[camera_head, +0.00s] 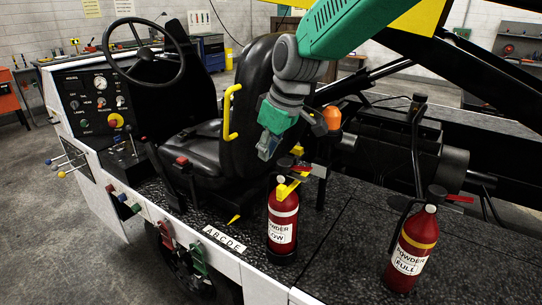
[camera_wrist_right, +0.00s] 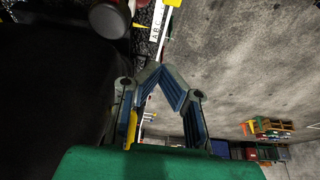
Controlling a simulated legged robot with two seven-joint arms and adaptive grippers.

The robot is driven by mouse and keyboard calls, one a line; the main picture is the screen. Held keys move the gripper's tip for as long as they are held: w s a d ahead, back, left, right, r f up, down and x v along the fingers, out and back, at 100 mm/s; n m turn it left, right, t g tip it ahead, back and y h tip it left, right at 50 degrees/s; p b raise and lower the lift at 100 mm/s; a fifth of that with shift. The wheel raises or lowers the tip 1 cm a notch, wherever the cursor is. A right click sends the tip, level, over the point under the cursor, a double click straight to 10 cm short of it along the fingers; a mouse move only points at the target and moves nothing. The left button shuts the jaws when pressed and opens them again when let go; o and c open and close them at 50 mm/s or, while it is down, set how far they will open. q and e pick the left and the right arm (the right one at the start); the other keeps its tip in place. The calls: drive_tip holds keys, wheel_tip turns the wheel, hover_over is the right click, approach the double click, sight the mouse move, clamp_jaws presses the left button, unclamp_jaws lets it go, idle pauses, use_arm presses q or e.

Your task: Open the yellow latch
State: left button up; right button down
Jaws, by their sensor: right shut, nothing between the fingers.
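A yellow latch-like piece (camera_head: 288,186) crosses the top of the nearer red fire extinguisher (camera_head: 282,225), which stands upright on the black deck. A small yellow pointed piece (camera_head: 234,219) lies on the deck near the ABCDE label; it also shows in the wrist view (camera_wrist_right: 140,26). I cannot tell for sure which is the task's latch. My right gripper (camera_head: 267,147) is shut and empty, above and slightly left of the extinguisher, in front of the black seat. Its fingers (camera_wrist_right: 160,72) meet in the wrist view, apart from the extinguisher's end (camera_wrist_right: 110,19). My left gripper is not in view.
The seat (camera_head: 205,146) has a yellow handle (camera_head: 232,112) on its side. A second extinguisher (camera_head: 411,252) stands at the right. A steering wheel (camera_head: 143,50) and a control panel (camera_head: 99,100) are at the left. Grey floor (camera_head: 45,240) lies free at the lower left.

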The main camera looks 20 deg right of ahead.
wheel_tip(320, 180, down, 7)
drive_tip(key=s+d+p, duration=0.1)
drive_tip(key=shift+s+d+p, duration=0.15)
drive_tip(key=shift+s+p, duration=0.1)
drive_tip(key=shift+p, duration=0.15)
drive_tip(key=shift+w+f, duration=0.1)
drive_tip(key=shift+f, duration=0.05)
